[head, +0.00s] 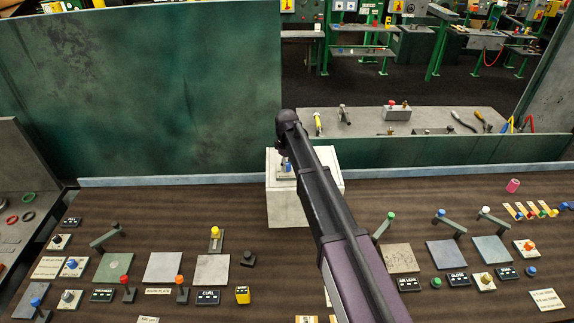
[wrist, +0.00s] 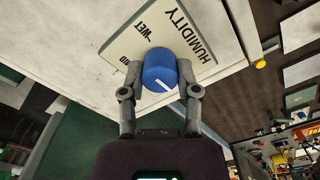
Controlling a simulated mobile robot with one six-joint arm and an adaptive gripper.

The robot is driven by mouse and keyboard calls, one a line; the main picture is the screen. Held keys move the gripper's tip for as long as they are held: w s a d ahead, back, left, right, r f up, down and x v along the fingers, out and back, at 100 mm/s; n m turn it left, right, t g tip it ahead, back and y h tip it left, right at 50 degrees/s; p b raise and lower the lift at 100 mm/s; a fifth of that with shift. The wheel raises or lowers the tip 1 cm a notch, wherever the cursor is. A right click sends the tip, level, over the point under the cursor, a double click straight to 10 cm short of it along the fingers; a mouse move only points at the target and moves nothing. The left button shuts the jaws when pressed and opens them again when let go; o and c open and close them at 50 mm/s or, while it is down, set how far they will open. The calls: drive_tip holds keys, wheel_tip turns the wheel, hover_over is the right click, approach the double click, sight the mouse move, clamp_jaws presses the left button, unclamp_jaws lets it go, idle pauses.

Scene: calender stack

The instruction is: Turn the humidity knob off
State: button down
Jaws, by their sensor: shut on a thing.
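The humidity knob (wrist: 160,66) is a blue round knob with a white pointer line, on a pale plate (wrist: 192,32) lettered HUMIDITY and WET. A smaller marking left of the knob is hard to read. My gripper (wrist: 162,72) is shut on the knob, one finger on each side. The pointer line slants; I cannot tell which marking it is set to. In the head view the knob (head: 286,165) is a small blue spot on top of a white box (head: 315,207), partly hidden by my arm.
The brown bench (head: 150,235) holds several labelled plates, levers and small coloured knobs on both sides of the box. A green panel (head: 140,90) stands behind at left. A low green wall (head: 430,150) and a grey shelf with tools are behind at right.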

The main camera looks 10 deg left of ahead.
drive_tip(key=shift+s+n, duration=0.1)
drive_tip(key=shift+n, duration=1.2)
drive_tip(key=shift+c, duration=1.7)
unclamp_jaws()
drive_tip(key=shift+m, duration=0.4)
